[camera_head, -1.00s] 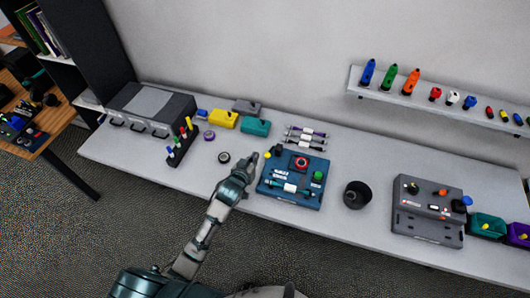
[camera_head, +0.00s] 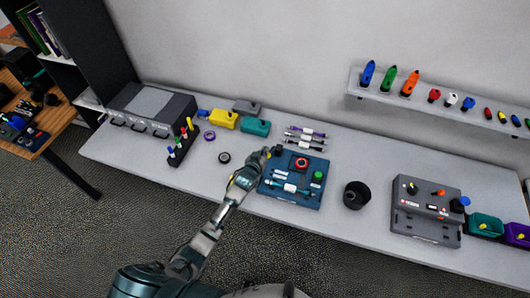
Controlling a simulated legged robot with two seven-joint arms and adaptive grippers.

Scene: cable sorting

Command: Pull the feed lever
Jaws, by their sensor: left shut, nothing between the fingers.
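The blue machine box (camera_head: 312,199) stands on the long grey bench and has a red round button (camera_head: 302,163), a green button (camera_head: 318,176) and a white-and-teal cable piece (camera_head: 290,188) on top. My left gripper (camera_head: 265,153) is shut and empty at the box's back left corner. A small dark part (camera_head: 277,149) shows right beside its fingertips; I cannot tell if they touch it. The feed lever is not clearly visible; the fingers may cover it. My right gripper is not in view.
A black cup (camera_head: 356,195) and a grey control box (camera_head: 425,210) stand to the right. Several cables (camera_head: 305,138) lie behind the blue box. A shelf (camera_head: 440,109) hangs on the wall.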

